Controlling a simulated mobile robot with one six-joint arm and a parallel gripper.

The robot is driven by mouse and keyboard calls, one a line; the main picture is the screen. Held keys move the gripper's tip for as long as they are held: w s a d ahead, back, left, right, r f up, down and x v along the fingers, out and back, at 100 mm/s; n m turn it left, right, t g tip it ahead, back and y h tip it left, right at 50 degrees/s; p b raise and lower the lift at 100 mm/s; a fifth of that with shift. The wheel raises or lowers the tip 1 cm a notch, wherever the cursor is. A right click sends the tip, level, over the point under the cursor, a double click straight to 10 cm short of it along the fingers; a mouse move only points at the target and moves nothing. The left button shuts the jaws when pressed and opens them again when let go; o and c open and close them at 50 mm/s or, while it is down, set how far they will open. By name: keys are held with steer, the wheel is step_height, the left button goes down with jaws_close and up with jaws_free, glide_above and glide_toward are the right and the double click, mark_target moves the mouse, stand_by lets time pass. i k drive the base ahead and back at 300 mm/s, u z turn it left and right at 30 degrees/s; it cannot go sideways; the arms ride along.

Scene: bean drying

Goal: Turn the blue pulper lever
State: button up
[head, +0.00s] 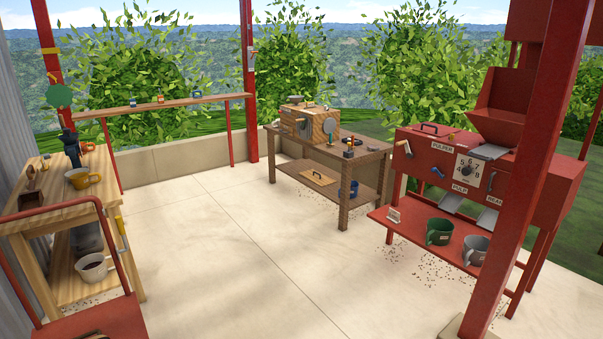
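The red pulper (450,157) stands at the right, with a "PULPER" label and a white numbered dial (468,167) on its front. A small blue lever (438,173) sits on its front face, left of the dial and slanting. A grey metal lever (408,149) is further left on the same face. My gripper is not in view, so its place relative to the blue lever cannot be seen.
A red shelf (405,229) below the pulper holds a green mug (439,232) and a grey mug (475,250). A red post (540,130) stands in front of the pulper's right side. A wooden table (365,158) is behind. The middle floor (240,240) is clear.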

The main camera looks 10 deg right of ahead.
mark_target(442, 176)
steer(key=i, duration=3.75)
steer(key=z, duration=0.25)
